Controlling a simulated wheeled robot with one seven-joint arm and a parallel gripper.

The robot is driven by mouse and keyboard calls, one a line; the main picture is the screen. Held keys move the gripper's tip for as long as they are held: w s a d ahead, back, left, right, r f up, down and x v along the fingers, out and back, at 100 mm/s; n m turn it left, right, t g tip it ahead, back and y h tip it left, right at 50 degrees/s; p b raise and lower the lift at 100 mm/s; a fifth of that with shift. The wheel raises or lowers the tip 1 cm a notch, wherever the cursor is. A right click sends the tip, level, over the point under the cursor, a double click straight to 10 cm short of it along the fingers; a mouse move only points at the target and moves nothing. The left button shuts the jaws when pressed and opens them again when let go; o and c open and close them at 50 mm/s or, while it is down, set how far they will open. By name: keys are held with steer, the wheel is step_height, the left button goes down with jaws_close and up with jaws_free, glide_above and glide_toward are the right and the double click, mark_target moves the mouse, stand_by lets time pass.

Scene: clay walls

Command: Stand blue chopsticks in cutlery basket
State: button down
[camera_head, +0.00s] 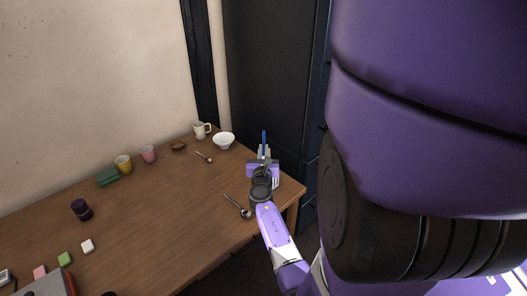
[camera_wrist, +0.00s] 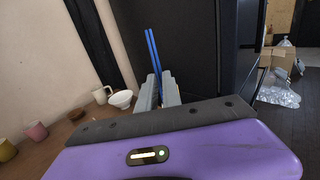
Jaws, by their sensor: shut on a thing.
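Blue chopsticks (camera_wrist: 152,52) stick up from between the fingers of my gripper (camera_wrist: 158,90) in the wrist view, nearly upright and side by side. In the head view the chopsticks (camera_head: 264,138) show as a short blue upright line above my gripper (camera_head: 264,154), which is over the table's right end. My gripper is shut on them. Their lower ends are hidden by the gripper. I cannot make out the cutlery basket in either view; my gripper and arm cover part of the table there. A pale fork (camera_head: 276,182) shows just beside my wrist.
On the wooden table (camera_head: 165,225), a white bowl (camera_head: 223,140), white mug (camera_head: 201,130) and small brown bowl (camera_head: 178,146) stand along the back. Spoons (camera_head: 238,206) lie nearer. A dark purple jar (camera_head: 81,210) stands left. A dark cabinet (camera_head: 270,75) rises behind the table's right end.

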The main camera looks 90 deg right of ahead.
step_height(320, 180, down, 6)
steer(key=b, duration=0.5)
steer(key=shift+f, duration=0.1)
steer(key=c, duration=1.5)
jaws_free()
steer(key=shift+o, duration=0.2)
steer(key=a, duration=0.7)
steer(key=shift+w+a+b, duration=0.3)
steer(key=shift+a, duration=0.1)
